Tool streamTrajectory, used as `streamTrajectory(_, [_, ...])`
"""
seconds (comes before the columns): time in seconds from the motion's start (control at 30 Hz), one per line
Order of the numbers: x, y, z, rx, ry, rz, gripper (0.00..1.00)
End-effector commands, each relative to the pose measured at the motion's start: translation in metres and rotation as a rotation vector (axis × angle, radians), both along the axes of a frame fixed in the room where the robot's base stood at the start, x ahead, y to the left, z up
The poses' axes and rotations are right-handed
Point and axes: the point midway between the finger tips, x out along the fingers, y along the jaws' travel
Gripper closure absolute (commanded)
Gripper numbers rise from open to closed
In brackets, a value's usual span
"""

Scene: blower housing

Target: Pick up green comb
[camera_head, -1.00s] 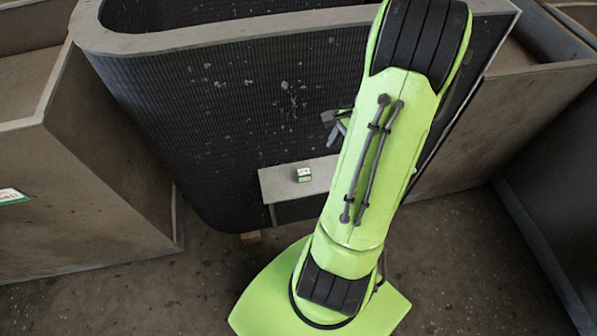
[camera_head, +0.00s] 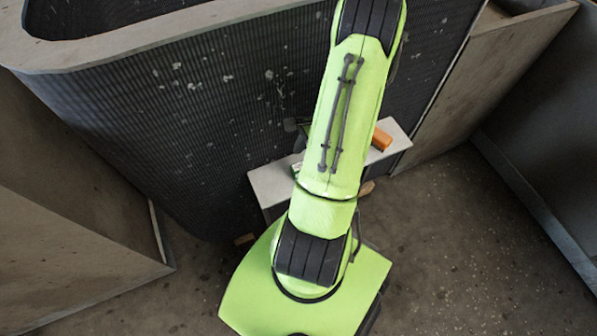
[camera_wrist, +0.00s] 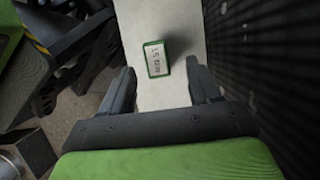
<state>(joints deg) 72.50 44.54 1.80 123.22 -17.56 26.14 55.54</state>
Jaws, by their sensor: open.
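I cannot make out a comb shape in any view. A small box with green edges and a white label bearing dark print (camera_wrist: 156,60) lies on the pale narrow table (camera_wrist: 140,20) in the wrist view. My gripper (camera_wrist: 160,66) is open, its two dark fingers on either side of the box, with nothing held. Whether the fingertips are level with the box or above it, I cannot tell. In the head view my green arm covers most of the box and the middle of the table (camera_head: 268,184).
An orange block (camera_head: 382,139) lies on the table's right part. A brownish thing (camera_head: 366,188) shows low beside my arm. A large dark ribbed housing (camera_head: 180,110) stands behind the table. Grey walls (camera_head: 70,235) stand at left and right. Speckled floor (camera_head: 440,240) is open at lower right.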

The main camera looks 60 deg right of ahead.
Motion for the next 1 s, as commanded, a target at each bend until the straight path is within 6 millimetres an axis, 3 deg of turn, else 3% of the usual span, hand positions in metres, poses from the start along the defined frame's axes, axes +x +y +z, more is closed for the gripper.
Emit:
streamTrajectory(0.3, [0.007,0.018,-0.049,0.002,0.001,0.001,0.38])
streamTrajectory(0.57, [0.008,0.019,-0.05,-0.001,0.0,0.001,0.4])
streamTrajectory(0.9, [0.008,0.019,-0.049,-0.001,0.001,0.0,0.92])
streamTrajectory(1.0, [0.008,0.019,-0.049,0.0,0.0,0.001,0.96])
